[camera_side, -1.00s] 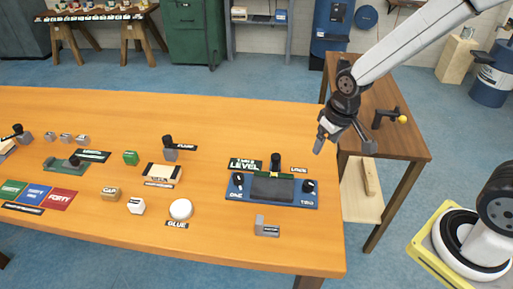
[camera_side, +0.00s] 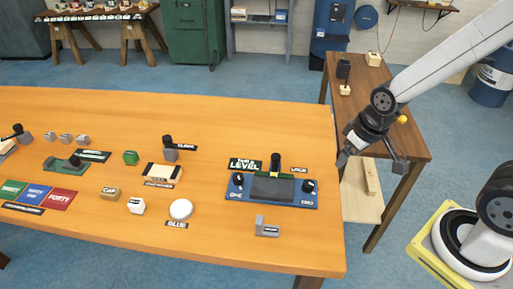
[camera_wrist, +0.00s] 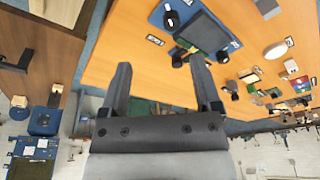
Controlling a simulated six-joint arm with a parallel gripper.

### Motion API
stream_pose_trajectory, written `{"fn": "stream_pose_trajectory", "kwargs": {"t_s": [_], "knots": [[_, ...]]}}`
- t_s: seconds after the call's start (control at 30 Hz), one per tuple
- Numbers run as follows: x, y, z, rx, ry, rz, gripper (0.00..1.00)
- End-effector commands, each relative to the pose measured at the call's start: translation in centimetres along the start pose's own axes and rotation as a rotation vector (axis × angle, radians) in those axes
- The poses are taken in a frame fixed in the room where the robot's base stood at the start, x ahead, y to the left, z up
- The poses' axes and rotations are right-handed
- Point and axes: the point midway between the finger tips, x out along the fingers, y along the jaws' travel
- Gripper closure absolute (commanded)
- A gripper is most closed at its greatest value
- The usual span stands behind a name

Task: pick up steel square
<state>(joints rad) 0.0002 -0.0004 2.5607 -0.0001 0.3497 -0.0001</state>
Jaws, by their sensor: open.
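A small grey L-shaped piece (camera_side: 266,229) with a dark label sits near the front right of the orange table in the side view. It looks like the steel square, but its label is too small to read. My gripper (camera_side: 371,161) is open and empty, beyond the table's right edge, above and to the right of the grey piece and well apart from it. In the wrist view both fingers (camera_wrist: 161,64) are spread with nothing between them. I cannot pick out the grey piece for certain in the wrist view.
A blue tray (camera_side: 231,196) with dark knobs lies behind the grey piece. A white round piece (camera_side: 181,209) and several small labelled blocks spread leftward on the table (camera_side: 210,245). A brown side table (camera_side: 407,150) stands at the right. The front right tabletop is mostly clear.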

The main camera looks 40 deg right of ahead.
Motion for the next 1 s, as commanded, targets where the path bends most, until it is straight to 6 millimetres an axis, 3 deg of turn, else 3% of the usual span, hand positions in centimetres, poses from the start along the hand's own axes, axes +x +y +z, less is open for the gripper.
{"fn": "stream_pose_trajectory", "kwargs": {"t_s": [0.63,1.0], "knots": [[0.3,-0.2,0.4,0.023,-0.027,-0.011,0.15],[2.8,-3.5,5.0,0.276,-0.308,-0.131,0.15]]}}
